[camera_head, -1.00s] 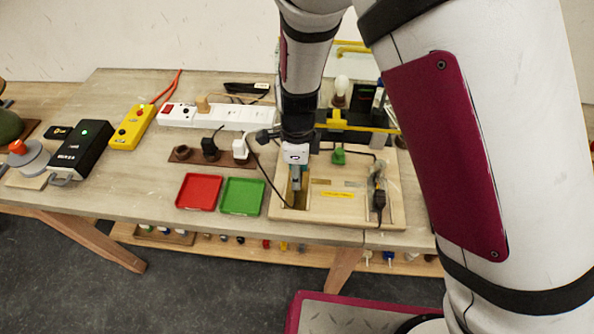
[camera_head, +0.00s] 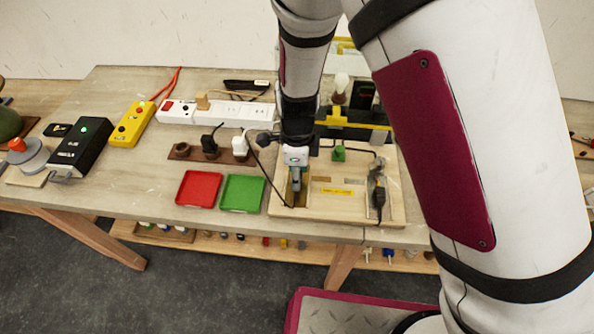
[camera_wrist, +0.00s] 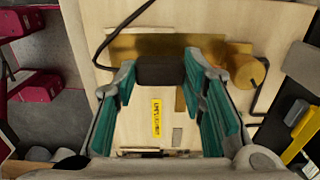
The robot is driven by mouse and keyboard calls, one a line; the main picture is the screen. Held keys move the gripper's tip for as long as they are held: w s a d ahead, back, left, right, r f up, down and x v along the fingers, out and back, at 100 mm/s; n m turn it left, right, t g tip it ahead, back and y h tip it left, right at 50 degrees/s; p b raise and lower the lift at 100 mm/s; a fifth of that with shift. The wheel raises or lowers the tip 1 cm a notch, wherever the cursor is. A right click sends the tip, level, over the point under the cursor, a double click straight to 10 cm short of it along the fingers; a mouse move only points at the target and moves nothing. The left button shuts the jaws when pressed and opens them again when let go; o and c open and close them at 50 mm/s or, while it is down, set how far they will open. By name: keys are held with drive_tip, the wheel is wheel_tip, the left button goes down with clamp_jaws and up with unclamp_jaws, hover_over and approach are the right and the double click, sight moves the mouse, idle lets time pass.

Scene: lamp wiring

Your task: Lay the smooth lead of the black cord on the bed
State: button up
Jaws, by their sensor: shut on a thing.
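My gripper (camera_head: 296,196) points down over the left part of the wooden board (camera_head: 330,211). In the wrist view my gripper (camera_wrist: 160,70) has teal pads closed on a small black block, the end piece of the black cord (camera_wrist: 112,38). Behind the block lies a brass-coloured bed (camera_wrist: 130,47) on the board. I cannot tell whether the block touches it. The lead's tip is not clear.
A brass cylinder (camera_wrist: 249,72) stands right of the fingers. A second black cord part (camera_head: 378,198) lies at the board's right. Red (camera_head: 199,189) and green (camera_head: 242,193) trays sit left of the board. A white power strip (camera_head: 230,113) is behind.

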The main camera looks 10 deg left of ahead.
drive_tip(key=shift+f, duration=0.1)
drive_tip(key=shift+f, duration=0.45)
drive_tip(key=shift+f, duration=0.2)
idle(0.5)
drive_tip(key=shift+f, duration=0.25)
drive_tip(key=shift+f, duration=0.2)
idle(0.6)
drive_tip(key=o, duration=1.1)
wheel_tip(320, 180, up, 12)
